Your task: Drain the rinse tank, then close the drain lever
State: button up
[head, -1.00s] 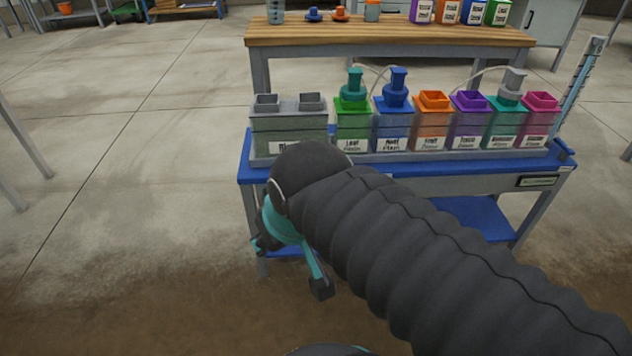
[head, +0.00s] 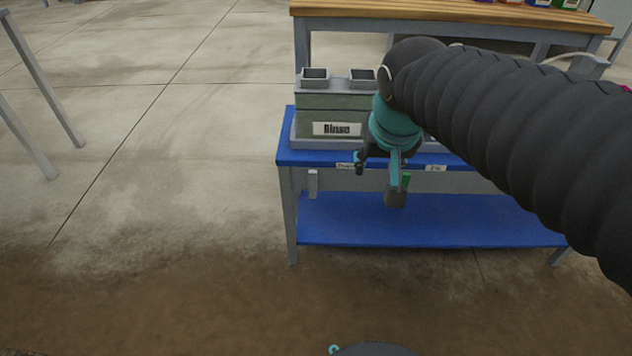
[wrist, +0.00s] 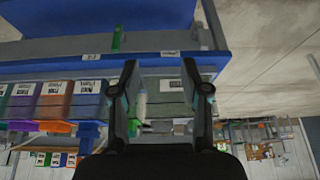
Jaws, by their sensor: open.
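The rinse tank (head: 315,103), a grey-green box with two square openings on top and a "Rinse" label, stands at the left end of the blue bench. A pale grey lever (head: 313,184) hangs below the bench's front edge at the left. A green lever (head: 407,180) hangs further right, partly behind my gripper (head: 379,181).
Small labels (head: 345,166) sit on the bench's front edge; their text is hard to read. A blue lower shelf (head: 380,224) is bare. Coloured feed boxes (wrist: 52,100) stand along the bench. A wooden-topped table (head: 470,16) is behind. Floor at left is open.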

jog(key=b, duration=0.4)
send_near(312, 172)
jog(key=shift+g, duration=0.3)
jog(key=b+x, duration=0.2)
jog(key=x, duration=0.9)
jog(key=shift+w, duration=0.2)
grip_shut()
